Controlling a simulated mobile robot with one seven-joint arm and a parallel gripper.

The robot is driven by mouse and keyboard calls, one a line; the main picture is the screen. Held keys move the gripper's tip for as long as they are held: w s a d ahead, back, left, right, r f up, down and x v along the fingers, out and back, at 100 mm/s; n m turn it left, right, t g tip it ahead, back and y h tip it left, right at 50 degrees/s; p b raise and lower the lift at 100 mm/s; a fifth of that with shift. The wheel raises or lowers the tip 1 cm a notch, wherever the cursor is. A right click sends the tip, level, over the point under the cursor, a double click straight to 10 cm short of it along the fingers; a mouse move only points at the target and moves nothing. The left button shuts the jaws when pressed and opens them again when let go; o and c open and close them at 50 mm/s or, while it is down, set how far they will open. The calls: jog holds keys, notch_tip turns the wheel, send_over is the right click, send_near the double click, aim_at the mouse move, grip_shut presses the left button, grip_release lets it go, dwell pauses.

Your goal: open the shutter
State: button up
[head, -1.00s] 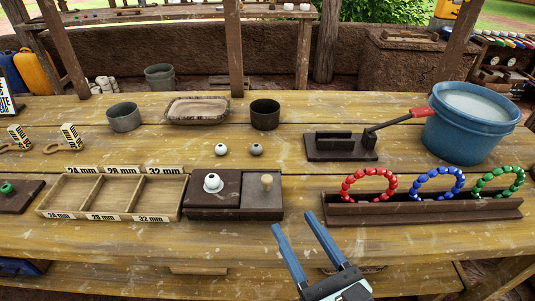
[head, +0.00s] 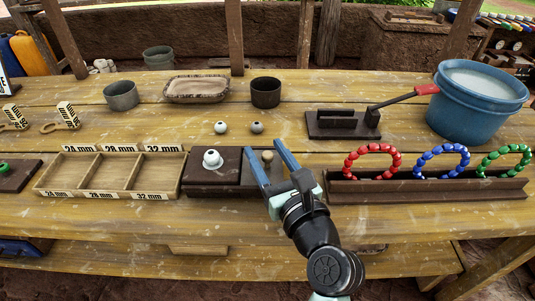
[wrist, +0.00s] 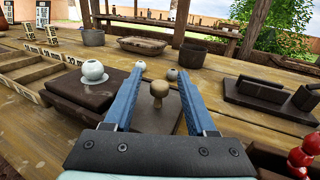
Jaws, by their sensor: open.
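The shutter looks to be the grey plate (wrist: 141,110) on the right half of a low dark box (head: 213,185). A small wooden knob (head: 267,156) stands on it; the knob also shows in the wrist view (wrist: 159,91). My gripper (head: 263,148) is open, its two blue fingers pointing away over the plate. In both views the knob appears between the fingers, with a gap on each side; I cannot tell whether the fingers are level with it. My gripper hides part of the plate. A white ball-shaped piece (head: 212,159) sits on the box's left half.
A sorting tray (head: 110,175) stands left of the box. A dark rack with red (head: 372,161), blue and green bead rings stands close on the right. Two small balls (head: 221,127) lie behind the box. A dark fixture (head: 342,126) and a blue bucket (head: 470,110) are further back right.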

grip_shut()
dwell(0.3)
dwell(1.1)
